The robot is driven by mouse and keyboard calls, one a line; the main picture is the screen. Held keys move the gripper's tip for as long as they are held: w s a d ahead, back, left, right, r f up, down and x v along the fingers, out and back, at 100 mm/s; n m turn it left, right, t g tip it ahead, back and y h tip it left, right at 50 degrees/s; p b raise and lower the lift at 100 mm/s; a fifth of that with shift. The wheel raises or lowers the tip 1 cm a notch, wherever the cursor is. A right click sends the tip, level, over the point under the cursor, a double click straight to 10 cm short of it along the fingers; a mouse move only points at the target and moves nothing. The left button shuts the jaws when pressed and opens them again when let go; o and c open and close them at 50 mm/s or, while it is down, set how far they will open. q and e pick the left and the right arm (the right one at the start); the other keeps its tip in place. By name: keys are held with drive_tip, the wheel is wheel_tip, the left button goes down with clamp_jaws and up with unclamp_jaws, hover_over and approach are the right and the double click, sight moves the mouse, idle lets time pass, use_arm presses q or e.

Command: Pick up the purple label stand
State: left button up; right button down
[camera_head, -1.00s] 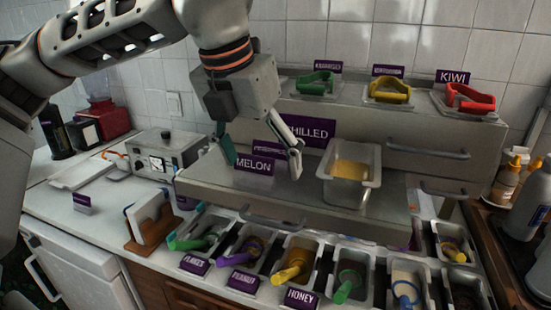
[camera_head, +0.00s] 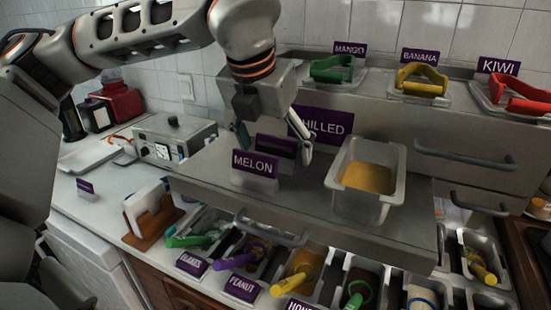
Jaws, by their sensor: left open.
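A purple label stand reading MELON (camera_head: 256,164) stands upright at the front of the middle metal shelf. A second purple label stand (camera_head: 277,145) is just behind it, its text too small to read. My left gripper (camera_head: 273,142) points down and is open, one finger at each side of this second stand. I cannot tell whether the fingers touch it. The MELON stand is in front of the fingers and partly hides the stand behind. My right gripper is not in view.
A purple CHILLED sign (camera_head: 320,125) stands close behind the gripper. Label stands and coloured tongs line the upper tier. Topping bins with coloured handles sit below.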

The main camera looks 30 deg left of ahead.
use_arm(q)
drive_tip(key=shift+w+f, duration=0.2)
drive_tip(key=shift+f, duration=0.45)
drive_tip(key=c, duration=1.2)
drive_tip(key=shift+r, duration=0.1)
drive_tip(key=shift+c, duration=0.2)
